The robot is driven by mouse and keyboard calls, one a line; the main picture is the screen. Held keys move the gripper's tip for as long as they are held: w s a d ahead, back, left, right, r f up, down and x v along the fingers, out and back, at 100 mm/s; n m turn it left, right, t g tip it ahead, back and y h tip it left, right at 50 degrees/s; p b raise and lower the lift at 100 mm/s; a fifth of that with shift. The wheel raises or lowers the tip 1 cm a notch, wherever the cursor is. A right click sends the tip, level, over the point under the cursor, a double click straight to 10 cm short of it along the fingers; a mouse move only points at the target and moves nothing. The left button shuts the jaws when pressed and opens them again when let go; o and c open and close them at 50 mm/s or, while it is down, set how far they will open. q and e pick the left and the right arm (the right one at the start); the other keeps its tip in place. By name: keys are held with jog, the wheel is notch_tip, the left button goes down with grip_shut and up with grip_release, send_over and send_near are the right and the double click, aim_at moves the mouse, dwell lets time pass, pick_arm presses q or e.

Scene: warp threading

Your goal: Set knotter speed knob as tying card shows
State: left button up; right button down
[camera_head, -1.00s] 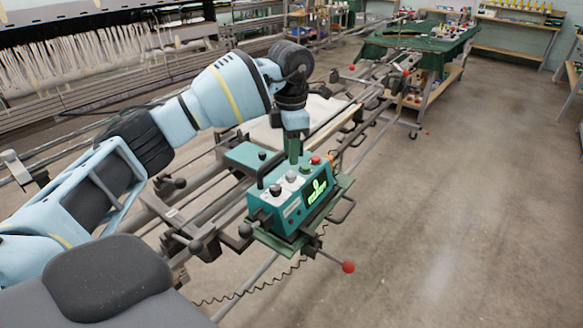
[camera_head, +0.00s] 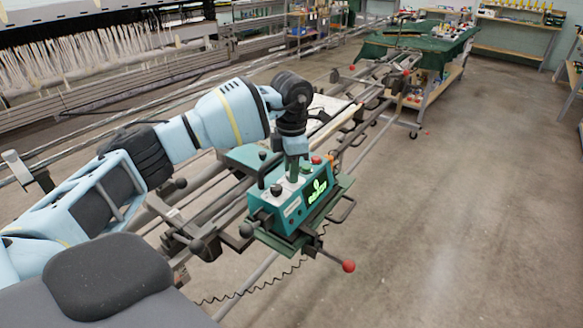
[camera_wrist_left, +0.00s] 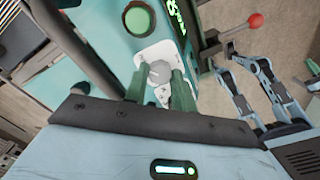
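The teal knotter control box (camera_head: 291,206) sits on the machine rail in the head view. Its lit green display (camera_head: 317,188) faces right and also shows at the top of the left wrist view (camera_wrist_left: 175,12). A grey round knob (camera_wrist_left: 159,72) sits on a white dial plate (camera_wrist_left: 150,53) in the left wrist view. My left gripper (camera_wrist_left: 159,80) points down at the knob, with one green finger on each side of it. The fingers stand apart, and I see no clear grip. In the head view my left gripper (camera_head: 294,172) hides the knob.
A green button (camera_wrist_left: 139,18) is near the knob. A black handle, a red button (camera_head: 316,160) and a black knob (camera_head: 276,190) are close by on the box. A red-balled lever (camera_head: 348,266) sticks out at the front. Floor at right is clear.

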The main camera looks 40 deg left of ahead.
pick_arm(q)
jog(key=shift+r+n+p, duration=0.2)
jog(key=shift+n+p, duration=0.4)
jog(key=shift+n, duration=0.2)
jog(key=n+p, duration=0.1)
jog(key=n, duration=0.2)
jog(key=shift+r+p, duration=0.1)
jog(key=shift+p, duration=0.3)
jog(key=n+p, duration=0.1)
jog(key=n, duration=0.1)
jog(key=shift+n, duration=0.4)
jog(key=shift+f+n+p, duration=0.2)
jog(key=shift+n+p, duration=0.3)
jog(key=shift+n, duration=0.7)
pick_arm(e)
jog(key=w+r+t, duration=0.1)
jog(key=w+r, duration=0.4)
jog(key=r, duration=0.1)
jog(key=shift+d+r+t, duration=0.3)
jog(key=shift+d, duration=0.1)
pick_arm(q)
jog(key=shift+f, duration=0.1)
pick_arm(e)
jog(key=shift+w+r, duration=0.15)
jog(key=shift+w, duration=0.05)
pick_arm(q)
jog(key=o, duration=0.7)
jog(key=shift+r, duration=3.9)
pick_arm(e)
jog(key=shift+s, duration=0.15)
